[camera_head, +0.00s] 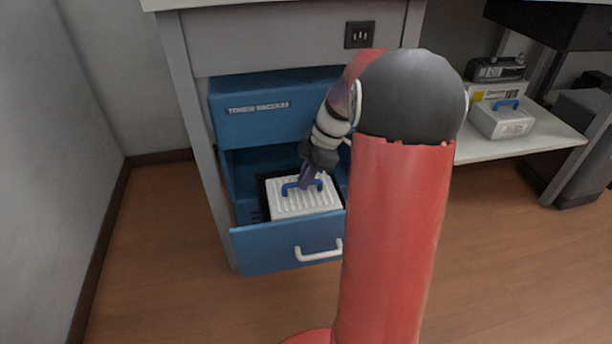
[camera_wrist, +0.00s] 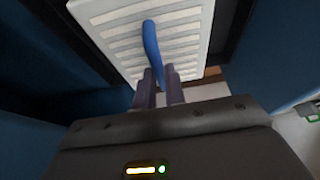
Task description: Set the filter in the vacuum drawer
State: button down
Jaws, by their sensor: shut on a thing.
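The filter (camera_head: 290,205) is a white ribbed block with a blue handle, and it is inside the open blue vacuum drawer (camera_head: 275,255). I cannot tell whether it rests on the drawer's floor. My gripper (camera_head: 308,184) is shut on the filter's blue handle from above. In the wrist view the filter (camera_wrist: 190,35) fills the top, and the fingers of my gripper (camera_wrist: 160,82) close around the handle. The drawer is pulled out below a blue panel (camera_head: 235,125) lettered "TONER VACUUM". My arm hides the drawer's right end.
A second white block with a blue handle (camera_head: 503,120) stands on a pale shelf (camera_head: 520,145) at the right, near a dark device (camera_head: 497,69). A grey table leg (camera_head: 193,120) stands just left of the drawer. The wooden floor (camera_head: 160,260) in front is clear.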

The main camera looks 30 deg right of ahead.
dwell(0.4)
jog(key=c, duration=1.4)
grip_release()
jog(key=shift+f, duration=0.1)
jog(key=p+v, duration=0.1)
jog(key=v, duration=0.7)
jog(key=s+a+r+m+t+h+p, duration=0.1)
jog(key=s+a+r+m+p, duration=0.2)
jog(key=s+a+r+m, duration=0.2)
jog(key=s+a+r+m+t+h+p, duration=0.1)
jog(key=s+a+r+m+p, duration=0.3)
jog(key=s, duration=0.4)
jog(key=s+a+r+m+t+h+p, duration=0.2)
jog(key=s+a+r+m+p, duration=0.2)
jog(key=s+a+r+m, duration=0.1)
jog(key=shift+s+a+r+m, duration=0.2)
jog(key=shift+s+a, duration=0.15)
jog(key=shift+a, duration=0.3)
jog(key=shift+s+a+r+m, duration=0.2)
jog(key=shift+s+a, duration=0.15)
jog(key=shift+a, duration=0.3)
